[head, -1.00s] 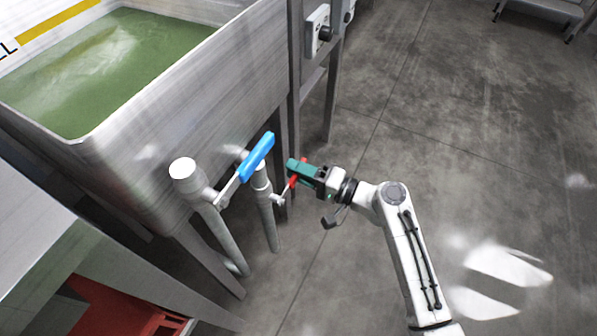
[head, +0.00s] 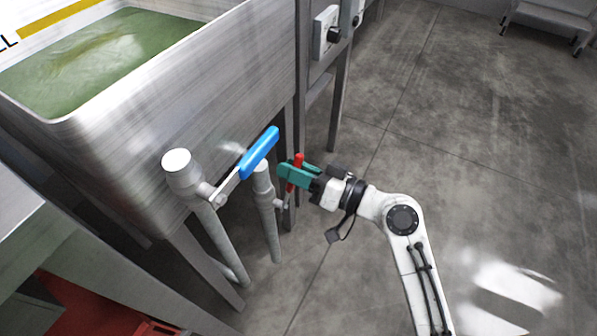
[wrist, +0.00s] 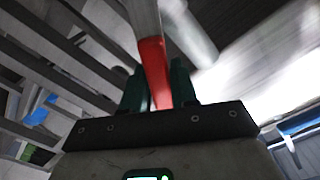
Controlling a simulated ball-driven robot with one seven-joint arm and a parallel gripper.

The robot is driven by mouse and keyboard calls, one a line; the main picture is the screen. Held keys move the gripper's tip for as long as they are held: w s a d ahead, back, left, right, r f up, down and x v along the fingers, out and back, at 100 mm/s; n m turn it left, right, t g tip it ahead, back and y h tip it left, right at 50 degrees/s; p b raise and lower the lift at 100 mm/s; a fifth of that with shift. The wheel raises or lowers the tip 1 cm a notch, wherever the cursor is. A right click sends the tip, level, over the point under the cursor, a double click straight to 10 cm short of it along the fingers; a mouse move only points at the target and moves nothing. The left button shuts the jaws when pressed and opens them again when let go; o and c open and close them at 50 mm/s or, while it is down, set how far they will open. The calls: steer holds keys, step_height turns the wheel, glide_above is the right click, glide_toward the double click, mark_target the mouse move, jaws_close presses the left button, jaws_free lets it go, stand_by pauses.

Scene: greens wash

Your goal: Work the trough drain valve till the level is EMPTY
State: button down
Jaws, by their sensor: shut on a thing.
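The steel trough (head: 190,85) at upper left holds murky green water (head: 90,55). Two valves stand on pipes at its front: one with a blue lever handle (head: 259,153), one with a red lever handle (head: 298,161) to its right. My gripper (head: 293,175) has its green fingers around the red handle, beside the blue one. In the wrist view the red handle (wrist: 154,75) lies between the two green fingers (wrist: 157,90). No label on either valve is legible, so I cannot tell which is the drain.
A control box with a black knob (head: 333,35) is on the post right of the trough. A red crate (head: 95,305) sits low at the left under a metal table. The floor (head: 450,130) to the right is open, with a step stand (head: 550,20) far back.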

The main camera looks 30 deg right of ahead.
steer(key=shift+s+a+r+n+b, duration=0.15)
steer(key=shift+s+a+n+b, duration=0.15)
steer(key=shift+n, duration=0.25)
steer(key=shift+s+a+r+n+b, duration=0.2)
steer(key=shift+a+n, duration=0.1)
steer(key=shift+n, duration=0.25)
steer(key=c, duration=1)
jaws_free()
steer(key=shift+o, duration=0.2)
steer(key=p+v, duration=0.1)
steer(key=v, duration=0.9)
steer(key=shift+s+d+p, duration=0.25)
steer(key=shift+s+p, duration=0.05)
